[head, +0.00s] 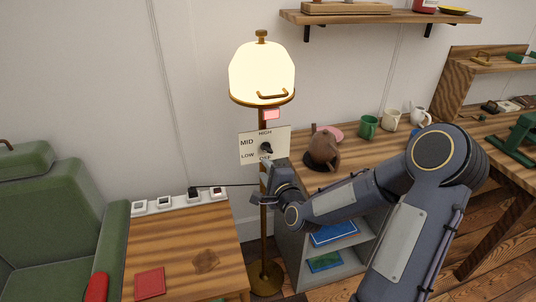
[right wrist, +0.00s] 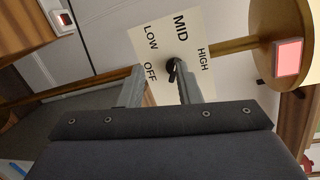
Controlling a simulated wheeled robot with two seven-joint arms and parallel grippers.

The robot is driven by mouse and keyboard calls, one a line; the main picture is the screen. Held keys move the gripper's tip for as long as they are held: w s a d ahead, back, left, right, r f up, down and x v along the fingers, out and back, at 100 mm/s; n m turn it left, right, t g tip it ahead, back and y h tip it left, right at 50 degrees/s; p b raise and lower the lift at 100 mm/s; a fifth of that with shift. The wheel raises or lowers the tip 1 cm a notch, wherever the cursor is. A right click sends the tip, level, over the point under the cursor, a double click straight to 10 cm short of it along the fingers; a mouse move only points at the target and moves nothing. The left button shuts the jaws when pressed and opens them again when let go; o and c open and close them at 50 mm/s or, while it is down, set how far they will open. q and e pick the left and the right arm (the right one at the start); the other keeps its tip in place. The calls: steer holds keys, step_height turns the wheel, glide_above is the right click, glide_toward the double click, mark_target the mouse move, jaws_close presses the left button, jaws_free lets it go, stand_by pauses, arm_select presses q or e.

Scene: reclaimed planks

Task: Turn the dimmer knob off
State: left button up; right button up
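The dimmer knob (head: 266,149) is small and black, on a white panel (head: 281,138) marked HIGH, MID, LOW and OFF, fixed to the post of a floor lamp. The lamp shade (head: 262,72) glows. The knob also shows in the right wrist view (right wrist: 172,67), where one fingertip partly covers it; I cannot tell for sure which mark it points to. My right gripper (head: 267,170) is just below the panel, its fingers reaching up toward it. My left gripper is not in view.
A wooden side table (head: 180,245) with a red book and power sockets stands left of the lamp post. A green armchair (head: 45,210) is farther left. A brown teapot (head: 324,149) and mugs stand on the cabinet at right. A black cord runs behind the post.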

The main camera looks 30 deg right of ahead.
mark_target(268, 152)
steer(key=w+d+m+h, duration=0.1)
steer(key=w, duration=0.1)
steer(key=w+d+m+p, duration=0.1)
steer(key=w+d+m, duration=0.1)
steer(key=w, duration=0.1)
steer(key=w+d+m+t+h, duration=0.1)
steer(key=w+d, duration=0.1)
steer(key=w, duration=0.1)
steer(key=shift+d+f+m+h, duration=0.1)
steer(key=shift+f+m+h, duration=0.2)
steer(key=shift+m, duration=0.1)
jaws_close()
